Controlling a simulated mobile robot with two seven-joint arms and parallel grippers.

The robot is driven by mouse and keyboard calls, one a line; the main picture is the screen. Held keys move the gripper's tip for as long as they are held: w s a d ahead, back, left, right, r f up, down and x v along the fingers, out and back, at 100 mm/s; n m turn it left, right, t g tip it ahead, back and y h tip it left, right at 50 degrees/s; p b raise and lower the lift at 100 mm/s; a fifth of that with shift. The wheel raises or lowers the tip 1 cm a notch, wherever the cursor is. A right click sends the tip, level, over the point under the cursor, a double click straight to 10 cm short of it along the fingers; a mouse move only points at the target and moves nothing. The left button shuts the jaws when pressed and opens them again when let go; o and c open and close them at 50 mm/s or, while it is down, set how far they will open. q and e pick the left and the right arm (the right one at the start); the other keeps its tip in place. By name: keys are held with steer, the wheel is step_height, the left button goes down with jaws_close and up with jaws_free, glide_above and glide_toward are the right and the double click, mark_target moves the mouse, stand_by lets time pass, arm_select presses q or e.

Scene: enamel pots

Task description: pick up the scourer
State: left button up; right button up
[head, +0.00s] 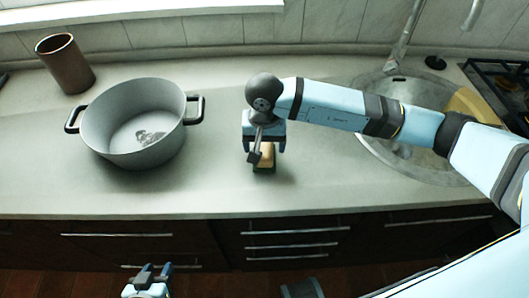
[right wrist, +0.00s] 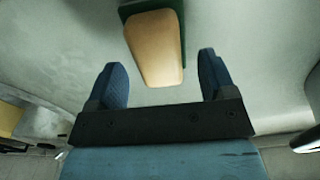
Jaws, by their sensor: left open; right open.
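The scourer (head: 266,158), yellow-tan with a green layer, lies on the counter below my right gripper. In the right wrist view the scourer (right wrist: 156,47) shows ahead of the fingertips, its tan near end between the lines of the two fingers. My right gripper (head: 263,153) is open above the scourer and hides part of it in the head view. In the right wrist view its two blue fingers (right wrist: 161,78) are spread, with nothing between them. My left gripper (head: 150,271) is open and empty, low in front of the cabinet drawers.
A grey enamel pot (head: 165,155) with black handles stands left of the scourer, with something dark inside. A brown cup (head: 66,65) is at the back left. A metal sink (head: 440,92) lies behind my right arm; a hob (head: 508,85) is at far right.

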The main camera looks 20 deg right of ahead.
mark_target(264, 146)
steer(key=shift+f, duration=0.85)
arm_select(q)
steer(key=shift+s, duration=0.1)
arm_select(e)
steer(key=shift+c, duration=0.4)
steer(key=c, duration=0.9)
arm_select(q)
steer(key=shift+a+f, duration=0.1)
steer(key=shift+a, duration=0.2)
arm_select(e)
steer(key=shift+r, duration=0.5)
arm_select(q)
steer(key=shift+d+f, duration=0.15)
arm_select(e)
step_height(264, 146, up, 19)
steer(key=shift+r, duration=0.1)
